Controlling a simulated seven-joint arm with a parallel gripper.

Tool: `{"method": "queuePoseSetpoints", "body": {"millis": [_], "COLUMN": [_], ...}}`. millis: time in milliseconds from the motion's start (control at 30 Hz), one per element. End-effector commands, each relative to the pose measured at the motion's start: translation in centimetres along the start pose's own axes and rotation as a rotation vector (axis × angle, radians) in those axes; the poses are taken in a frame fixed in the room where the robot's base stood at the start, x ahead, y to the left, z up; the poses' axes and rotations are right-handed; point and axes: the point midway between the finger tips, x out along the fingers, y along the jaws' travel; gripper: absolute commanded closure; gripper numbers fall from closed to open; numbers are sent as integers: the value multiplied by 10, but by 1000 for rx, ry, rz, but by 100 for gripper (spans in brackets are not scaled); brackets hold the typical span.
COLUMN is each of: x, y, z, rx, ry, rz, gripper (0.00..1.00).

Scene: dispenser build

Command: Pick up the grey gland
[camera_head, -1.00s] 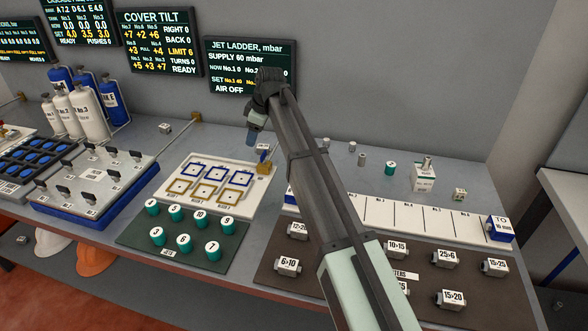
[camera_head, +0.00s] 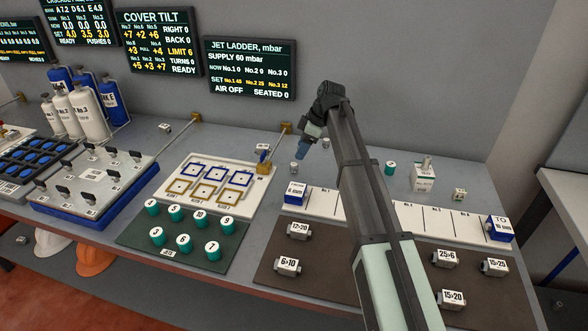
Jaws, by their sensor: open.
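Several small pieces stand on the grey bench behind the long white strip. A small pale-grey piece (camera_head: 294,168) stands just below and slightly left of my gripper (camera_head: 302,154) in the picture. It may be the grey gland, but it is too small to tell. A darker grey upright cylinder seen farther right earlier is now hidden behind my arm. My gripper is open, points down and appears to be above the bench, with nothing visible in it. The exact gap to the pale-grey piece cannot be judged.
A brass-topped post (camera_head: 285,128) stands close left of my gripper. A teal cylinder (camera_head: 391,168), a white box (camera_head: 423,180) and a small cube (camera_head: 460,194) stand to the right. The white strip (camera_head: 435,219) and brown mat (camera_head: 330,275) lie in front.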

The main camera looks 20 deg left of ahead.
Motion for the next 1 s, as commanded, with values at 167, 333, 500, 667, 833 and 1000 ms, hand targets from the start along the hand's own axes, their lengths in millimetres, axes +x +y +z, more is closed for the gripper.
{"method": "queuePoseSetpoints", "body": {"millis": [167, 333, 500, 667, 833, 1000], "x": [21, 27, 37, 57, 76, 79], "y": [0, 0, -2, -5, -5, -4], "z": [0, 0, 1, 2, 2, 2], "rx": [1, 1, 1, 0, 1, 1], "ry": [-1, 0, -1, -1, -1, 0], "rz": [0, 1, -1, -1, 0, 1], "gripper": [41, 41, 41, 41, 41, 41]}}
